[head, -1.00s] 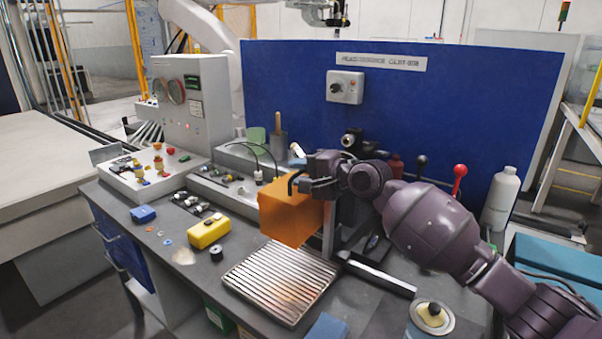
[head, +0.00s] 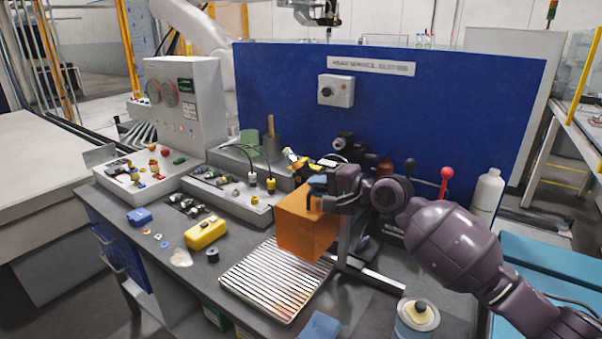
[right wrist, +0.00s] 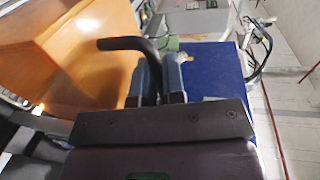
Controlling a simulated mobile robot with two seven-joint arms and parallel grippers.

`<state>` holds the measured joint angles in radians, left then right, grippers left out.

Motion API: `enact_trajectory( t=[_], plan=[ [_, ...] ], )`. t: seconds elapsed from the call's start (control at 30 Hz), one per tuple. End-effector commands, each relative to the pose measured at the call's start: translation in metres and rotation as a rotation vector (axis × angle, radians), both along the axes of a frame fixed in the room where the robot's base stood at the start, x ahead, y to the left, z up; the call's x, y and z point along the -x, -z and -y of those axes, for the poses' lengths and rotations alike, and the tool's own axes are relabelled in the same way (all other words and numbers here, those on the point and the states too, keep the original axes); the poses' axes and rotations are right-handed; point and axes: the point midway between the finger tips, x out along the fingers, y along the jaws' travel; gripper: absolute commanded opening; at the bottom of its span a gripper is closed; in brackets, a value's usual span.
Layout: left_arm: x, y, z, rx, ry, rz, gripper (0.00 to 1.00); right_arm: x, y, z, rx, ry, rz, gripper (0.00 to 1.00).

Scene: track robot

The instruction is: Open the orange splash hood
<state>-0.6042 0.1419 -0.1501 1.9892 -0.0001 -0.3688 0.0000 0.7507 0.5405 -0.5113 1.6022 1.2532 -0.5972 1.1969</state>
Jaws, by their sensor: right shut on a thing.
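The orange splash hood (head: 304,232) is a box-like cover above the back of the slatted metal tray (head: 262,290) on the bench, beside a grey metal upright. My right gripper (head: 318,186) is at the hood's upper right edge. In the right wrist view the hood (right wrist: 70,60) fills the upper left, and its black bent handle (right wrist: 118,43) runs between the fingers of my right gripper (right wrist: 161,72). The gripper is shut on this handle. The fingers partly hide the handle. My left gripper is not in view.
A blue panel (head: 440,110) stands behind the bench. A yellow box (head: 206,233) and a blue block (head: 139,216) lie left of the tray. A red-knobbed lever (head: 446,174), a white bottle (head: 487,192) and a round can (head: 417,318) are around my right arm.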

Motion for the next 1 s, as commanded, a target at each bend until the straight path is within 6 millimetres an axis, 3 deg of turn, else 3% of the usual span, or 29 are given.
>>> enact_trajectory(
  t=[0.1,0.43,0.63,1.0],
  plan=[
    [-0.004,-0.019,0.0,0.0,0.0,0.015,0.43,0.016,-0.003,0.021,0.001,0.001,-0.003,0.0],
    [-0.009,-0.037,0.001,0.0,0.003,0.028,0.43,0.048,0.0,0.065,0.002,0.0,-0.001,0.0],
    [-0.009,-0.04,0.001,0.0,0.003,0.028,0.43,0.056,0.0,0.076,-0.001,-0.001,-0.001,0.0],
    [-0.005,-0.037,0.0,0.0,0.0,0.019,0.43,0.057,0.001,0.077,0.001,-0.001,-0.001,0.0]
  ],
)
